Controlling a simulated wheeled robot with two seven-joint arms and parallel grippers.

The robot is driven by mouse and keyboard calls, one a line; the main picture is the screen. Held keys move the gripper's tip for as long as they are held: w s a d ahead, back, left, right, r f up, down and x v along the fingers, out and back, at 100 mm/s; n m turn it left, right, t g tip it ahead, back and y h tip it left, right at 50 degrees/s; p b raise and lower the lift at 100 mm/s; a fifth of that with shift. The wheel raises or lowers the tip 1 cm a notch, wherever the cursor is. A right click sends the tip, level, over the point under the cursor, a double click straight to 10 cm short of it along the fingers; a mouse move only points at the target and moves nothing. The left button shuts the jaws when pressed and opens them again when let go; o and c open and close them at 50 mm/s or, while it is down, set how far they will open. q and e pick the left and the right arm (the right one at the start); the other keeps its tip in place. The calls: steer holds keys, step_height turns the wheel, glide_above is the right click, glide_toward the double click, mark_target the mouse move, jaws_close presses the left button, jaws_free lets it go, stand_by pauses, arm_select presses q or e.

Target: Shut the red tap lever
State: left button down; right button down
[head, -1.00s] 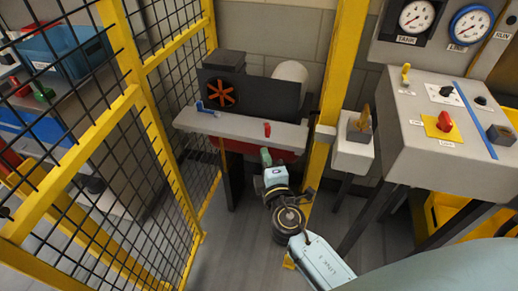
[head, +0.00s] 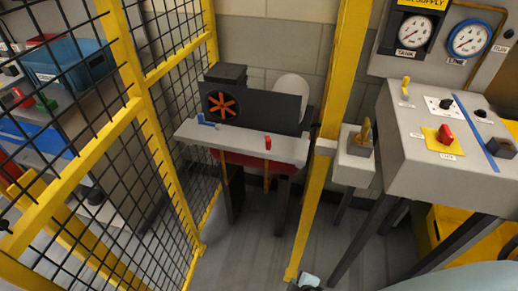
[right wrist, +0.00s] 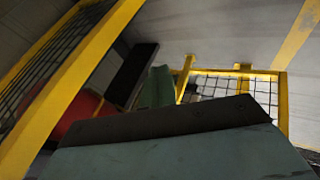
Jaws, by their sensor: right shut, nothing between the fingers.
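The small red lever (head: 268,142) stands upright at the right part of a grey ledge (head: 235,137) in the head view. A blue lever (head: 206,121) sits at the ledge's left end. Only a small pale piece of my right arm shows at the bottom edge of the head view, well below the ledge. In the right wrist view my right gripper's greenish fingers (right wrist: 157,88) are shut and empty, partly hidden behind the dark-edged wrist body. The red lever is not clearly seen there. My left gripper is in neither view.
A yellow post (head: 325,165) stands just right of the ledge, with a small grey box (head: 352,160) beyond it. A grey console (head: 415,165) with a red knob (head: 445,134) is at the right. Yellow mesh fencing (head: 160,150) closes the left. Floor below the ledge is open.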

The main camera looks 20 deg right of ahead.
steer(key=s+d+f+m+g, duration=0.1)
steer(key=s+f+m+g, duration=0.1)
steer(key=s, duration=0.6)
steer(key=s+d+f+m+g, duration=0.2)
steer(key=s+f, duration=0.2)
steer(key=s, duration=0.4)
steer(key=s+d+f+m+g, duration=0.1)
steer(key=s+f, duration=0.3)
steer(key=s, duration=0.4)
steer(key=shift+d+m+g, duration=0.35)
steer(key=shift+m+g, duration=0.25)
steer(key=shift+s, duration=0.1)
